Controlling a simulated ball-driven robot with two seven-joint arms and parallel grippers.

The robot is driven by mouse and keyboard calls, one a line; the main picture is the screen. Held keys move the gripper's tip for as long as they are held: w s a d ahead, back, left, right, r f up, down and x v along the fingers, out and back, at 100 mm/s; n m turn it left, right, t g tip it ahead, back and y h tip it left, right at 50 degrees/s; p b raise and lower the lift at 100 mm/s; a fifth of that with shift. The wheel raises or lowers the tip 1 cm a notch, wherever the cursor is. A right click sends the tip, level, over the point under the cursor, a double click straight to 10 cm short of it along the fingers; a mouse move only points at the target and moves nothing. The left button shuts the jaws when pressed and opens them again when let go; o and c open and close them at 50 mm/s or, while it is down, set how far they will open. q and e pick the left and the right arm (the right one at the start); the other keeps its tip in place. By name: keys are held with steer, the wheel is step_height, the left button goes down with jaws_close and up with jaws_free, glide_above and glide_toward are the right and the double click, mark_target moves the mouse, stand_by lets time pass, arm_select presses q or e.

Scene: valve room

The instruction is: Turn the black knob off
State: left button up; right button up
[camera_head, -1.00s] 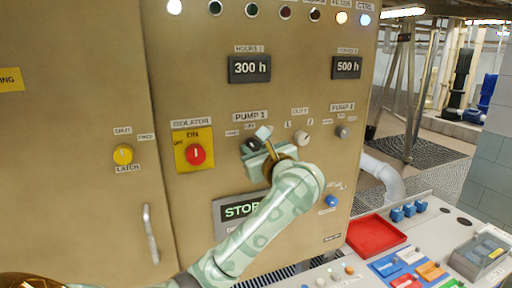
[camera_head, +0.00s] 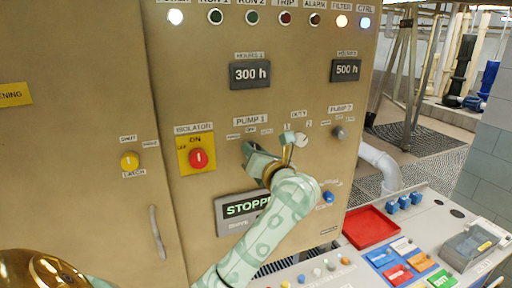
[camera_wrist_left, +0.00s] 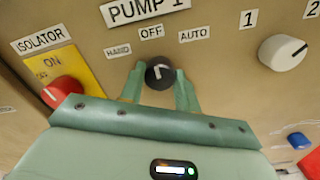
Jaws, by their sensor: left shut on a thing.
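The black knob (camera_wrist_left: 160,73) sits under the PUMP 1 label, with HAND, OFF and AUTO marks around it. Its white pointer line points up and slightly left, roughly at OFF (camera_wrist_left: 151,32). My left gripper (camera_wrist_left: 160,85) has one finger on each side of the knob and is shut on it. In the head view my left gripper (camera_head: 270,150) is at the panel below PUMP 1 and hides the knob. My right gripper is not in view.
A red isolator switch (camera_head: 199,158) on a yellow plate is left of the gripper. A white duty knob (camera_head: 301,139) is close to its right. A STOPPED display (camera_head: 240,209) is below. A console with a red tray (camera_head: 371,227) stands at lower right.

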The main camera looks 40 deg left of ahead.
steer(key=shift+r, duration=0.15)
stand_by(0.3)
arm_select(q)
steer(key=o, duration=1)
